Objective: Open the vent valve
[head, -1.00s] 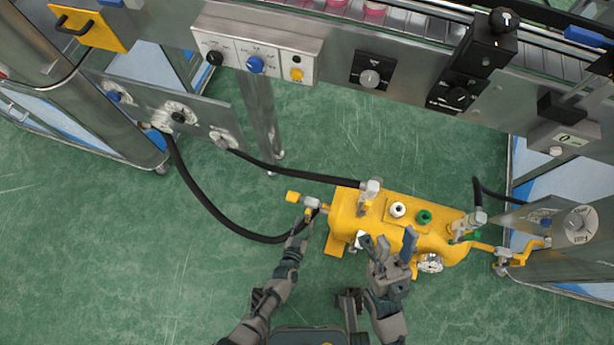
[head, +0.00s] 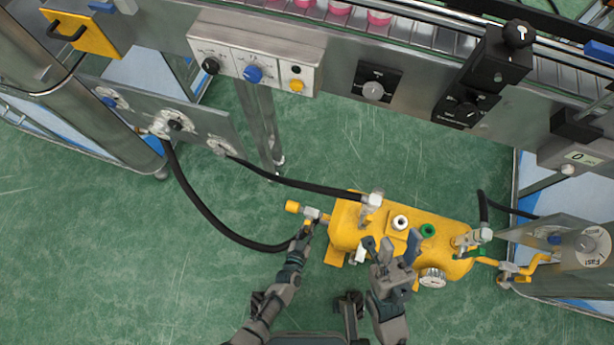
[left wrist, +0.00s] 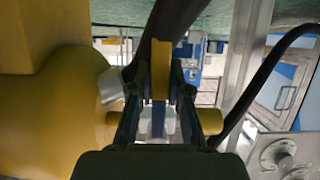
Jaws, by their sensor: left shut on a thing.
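The yellow tank (head: 345,232) lies on the floor at the centre right of the head view. At its left end is the vent valve (head: 312,214), a silver fitting with a yellow end piece (head: 292,206). My left gripper (head: 305,231) is at this valve. In the left wrist view its two fingers (left wrist: 158,92) stand on either side of a yellow lever (left wrist: 160,66) and are shut on it. The silver valve body behind is partly hidden by the fingers. My right gripper (head: 392,246) is open and empty, in front of the tank, hiding part of it.
A black hose (head: 205,207) loops from the left panel to near the valve; another (head: 295,184) reaches the tank top. White (head: 399,222) and green (head: 428,230) fittings and a gauge (head: 432,277) are on the tank. The conveyor front (head: 340,75) crosses behind.

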